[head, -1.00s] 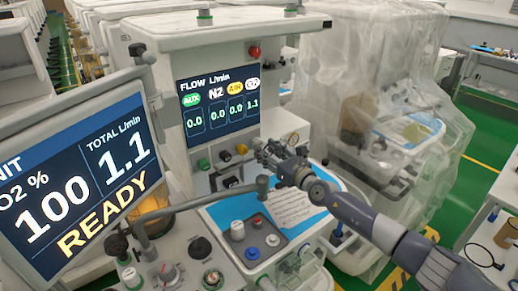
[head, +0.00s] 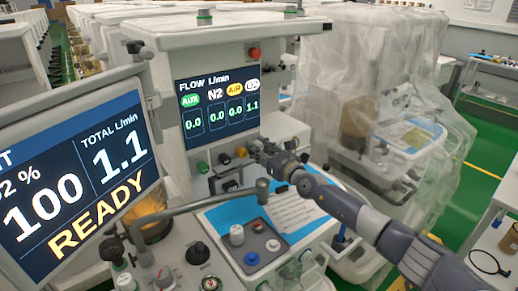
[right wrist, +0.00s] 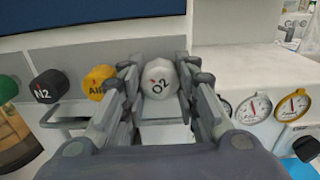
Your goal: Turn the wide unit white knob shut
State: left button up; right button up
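The white O2 knob (right wrist: 159,79) sits between the two fingers of my right gripper (right wrist: 159,70) in the right wrist view. The fingers flank it closely; whether they press on it is unclear. Its O2 label slants up to the right. In the head view my right gripper (head: 262,150) is at the unit's front, below its flow display (head: 218,102), and hides much of the white knob. The display reads 1.1 under the white O2 mark and 0.0 under AUX, N2 and AIR. My left gripper is not in view.
The yellow AIR knob (right wrist: 98,81) and black N2 knob (right wrist: 47,87) are left of the white one; round gauges (right wrist: 254,108) are to the right. A grey bar (head: 190,205) crosses below. A large monitor (head: 75,185) reads 100, 1.1 and READY. A plastic-covered cart (head: 375,130) stands right.

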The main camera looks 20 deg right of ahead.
jog(key=shift+m, duration=0.7)
jog(key=shift+a+f+m, duration=0.1)
jog(key=shift+m, duration=0.7)
jog(key=shift+m+p, duration=0.8)
jog(key=shift+m, duration=2.2)
jog(key=o, duration=0.8)
